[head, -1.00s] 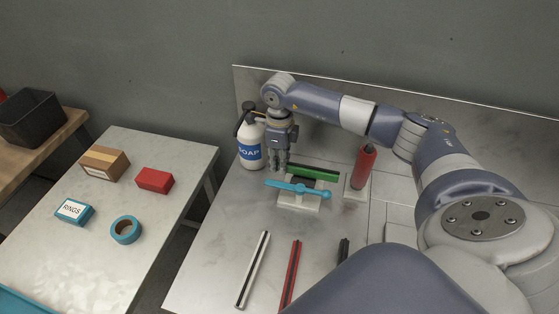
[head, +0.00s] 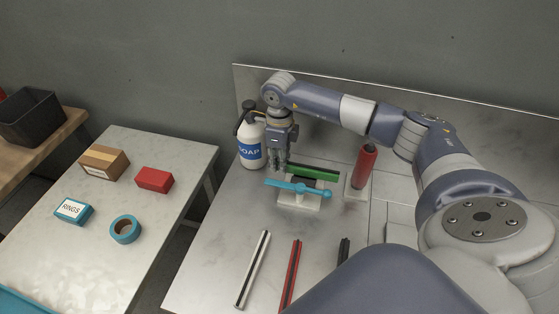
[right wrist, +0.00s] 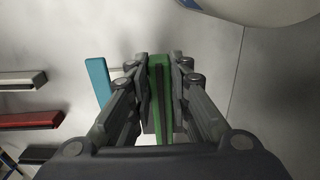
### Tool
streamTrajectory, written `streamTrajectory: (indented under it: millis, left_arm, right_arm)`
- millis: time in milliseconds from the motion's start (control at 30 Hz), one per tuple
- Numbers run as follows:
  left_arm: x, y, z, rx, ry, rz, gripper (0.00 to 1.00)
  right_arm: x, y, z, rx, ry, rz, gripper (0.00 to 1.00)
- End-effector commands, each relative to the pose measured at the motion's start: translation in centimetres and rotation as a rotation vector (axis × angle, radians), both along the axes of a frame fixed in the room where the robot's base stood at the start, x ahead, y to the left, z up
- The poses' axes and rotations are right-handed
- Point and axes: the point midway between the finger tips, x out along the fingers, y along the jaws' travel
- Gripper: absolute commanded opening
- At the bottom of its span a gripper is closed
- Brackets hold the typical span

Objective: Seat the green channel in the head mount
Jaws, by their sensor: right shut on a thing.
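The green channel (head: 313,173) is a straight bar with a dark edge in the head view. My right gripper (head: 279,165) is shut on its left end. In the right wrist view the channel (right wrist: 158,85) stands between the two fingers. A blue handle-like piece (head: 300,188) lies in front of the channel on a pale stand (head: 299,204). Its blue bar (right wrist: 97,78) shows beside the fingers in the right wrist view. I cannot clearly make out the head mount, or whether the channel touches it. My left gripper is not in view.
A red cylinder (head: 363,168) stands upright right of the channel. White (head: 253,268), red (head: 291,275) and black (head: 343,250) bars lie in front. A second table at left holds several small items.

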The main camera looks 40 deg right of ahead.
Motion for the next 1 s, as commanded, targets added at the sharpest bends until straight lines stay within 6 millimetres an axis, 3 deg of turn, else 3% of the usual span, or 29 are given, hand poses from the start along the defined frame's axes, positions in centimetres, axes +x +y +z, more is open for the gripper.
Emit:
streamTrajectory:
  millis: [1000]
  left_arm:
    - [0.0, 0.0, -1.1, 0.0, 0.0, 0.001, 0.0]
  right_arm:
    - [0.0, 0.0, -1.1, 0.0, 0.0, 0.0, 0.0]
